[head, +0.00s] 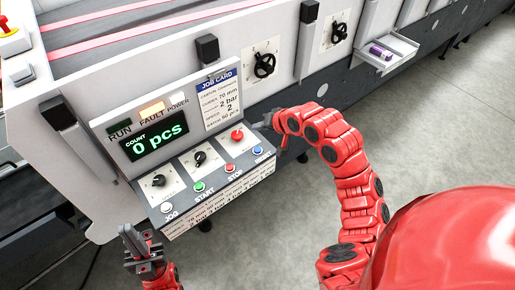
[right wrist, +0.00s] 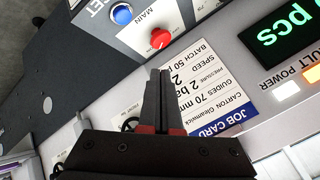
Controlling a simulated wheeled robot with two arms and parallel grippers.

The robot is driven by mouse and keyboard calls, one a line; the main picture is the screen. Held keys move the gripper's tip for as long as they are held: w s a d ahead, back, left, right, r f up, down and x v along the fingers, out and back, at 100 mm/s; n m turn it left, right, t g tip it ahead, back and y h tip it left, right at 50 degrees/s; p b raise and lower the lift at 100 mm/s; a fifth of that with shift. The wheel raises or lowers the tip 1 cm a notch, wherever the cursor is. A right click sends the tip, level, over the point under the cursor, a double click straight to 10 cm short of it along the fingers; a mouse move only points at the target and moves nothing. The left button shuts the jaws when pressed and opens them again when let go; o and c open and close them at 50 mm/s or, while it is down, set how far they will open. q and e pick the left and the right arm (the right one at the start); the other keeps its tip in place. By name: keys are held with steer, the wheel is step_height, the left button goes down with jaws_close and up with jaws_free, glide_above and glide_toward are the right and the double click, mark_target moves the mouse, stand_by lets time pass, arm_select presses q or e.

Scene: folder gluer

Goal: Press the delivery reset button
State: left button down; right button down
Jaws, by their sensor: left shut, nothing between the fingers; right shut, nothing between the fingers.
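The blue button (head: 257,151) sits at the right end of the button row on the control panel (head: 185,224), by the label RESET. It also shows in the right wrist view (right wrist: 122,14), beside the red MAIN knob (right wrist: 160,38). My right gripper (head: 262,122) is shut and empty, beside the panel's right edge and apart from the blue button. In the right wrist view its closed fingers (right wrist: 161,75) lie in front of the job card (right wrist: 210,95). My left gripper (head: 132,236) is shut and empty, below the panel's left front corner.
White JOG (head: 167,208), green START (head: 199,187) and red STOP (head: 229,167) buttons share the row. Dark knobs sit behind them. The display (head: 157,140) reads 0 pcs, and the orange FAULT lamp (head: 152,109) looks bright. Open floor (head: 290,220) lies to the right.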

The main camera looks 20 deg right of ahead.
steer(key=b, duration=0.5)
glide_above(259, 151)
step_height(259, 151, down, 8)
steer(key=shift+s+r, duration=0.1)
steer(key=shift+f, duration=0.45)
steer(key=shift+f, duration=0.15)
stand_by(1.3)
steer(key=shift+f, duration=0.25)
steer(key=shift+f+b, duration=0.5)
steer(key=shift+f, duration=0.05)
stand_by(0.9)
steer(key=shift+r+p, duration=0.7)
steer(key=shift+r, duration=0.25)
